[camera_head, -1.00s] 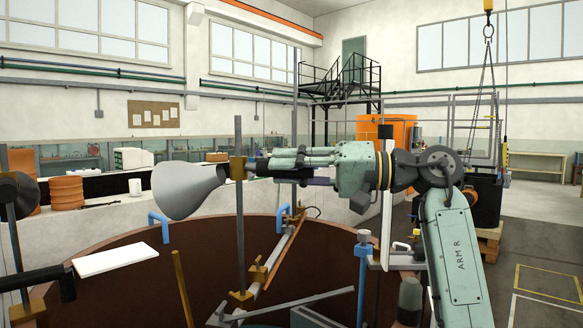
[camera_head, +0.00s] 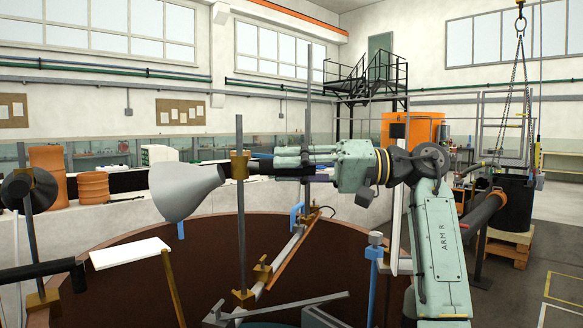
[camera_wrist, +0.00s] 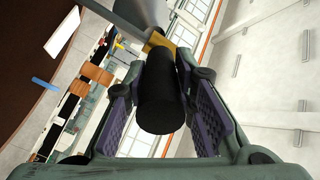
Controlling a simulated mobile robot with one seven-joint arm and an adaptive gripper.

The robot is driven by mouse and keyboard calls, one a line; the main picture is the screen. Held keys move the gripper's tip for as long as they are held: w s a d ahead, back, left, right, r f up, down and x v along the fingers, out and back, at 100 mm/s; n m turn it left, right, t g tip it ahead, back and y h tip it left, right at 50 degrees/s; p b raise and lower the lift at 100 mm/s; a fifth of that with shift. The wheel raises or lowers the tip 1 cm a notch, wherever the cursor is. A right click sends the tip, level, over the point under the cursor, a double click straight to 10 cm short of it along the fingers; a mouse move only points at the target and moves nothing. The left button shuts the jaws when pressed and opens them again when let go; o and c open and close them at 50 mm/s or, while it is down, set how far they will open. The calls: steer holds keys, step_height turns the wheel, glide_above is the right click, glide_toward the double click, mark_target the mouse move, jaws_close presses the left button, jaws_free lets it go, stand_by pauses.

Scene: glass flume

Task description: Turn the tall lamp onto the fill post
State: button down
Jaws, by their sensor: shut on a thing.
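The tall lamp has a grey cone shade (camera_head: 186,192) on a brass clamp near the top of an upright grey post (camera_head: 241,230). The shade's wide end points left and slightly down in the head view. It also shows at the top of the wrist view (camera_wrist: 139,14). My gripper (camera_head: 262,168) reaches in from the right. In the wrist view its fingers (camera_wrist: 164,88) are shut on the lamp's black cylindrical rear end (camera_wrist: 160,100). I cannot tell for sure which upright is the fill post; a blue post (camera_head: 372,285) stands right of centre.
A brown round tank (camera_head: 340,235) lies below. A second dark lamp (camera_head: 30,188) stands at far left, near a white plate (camera_head: 130,252) and a slanted brass bar (camera_head: 174,290). A rail (camera_head: 285,255) crosses the tank. Orange stacks (camera_head: 92,188) stand behind.

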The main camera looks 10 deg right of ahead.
steer(key=shift+r, duration=0.1)
steer(key=c, duration=1.3)
jaws_free()
steer(key=shift+c, duration=0.2)
steer(key=shift+r, duration=0.1)
steer(key=v, duration=1.2)
steer(key=shift+f, duration=0.35)
steer(key=shift+w, duration=0.1)
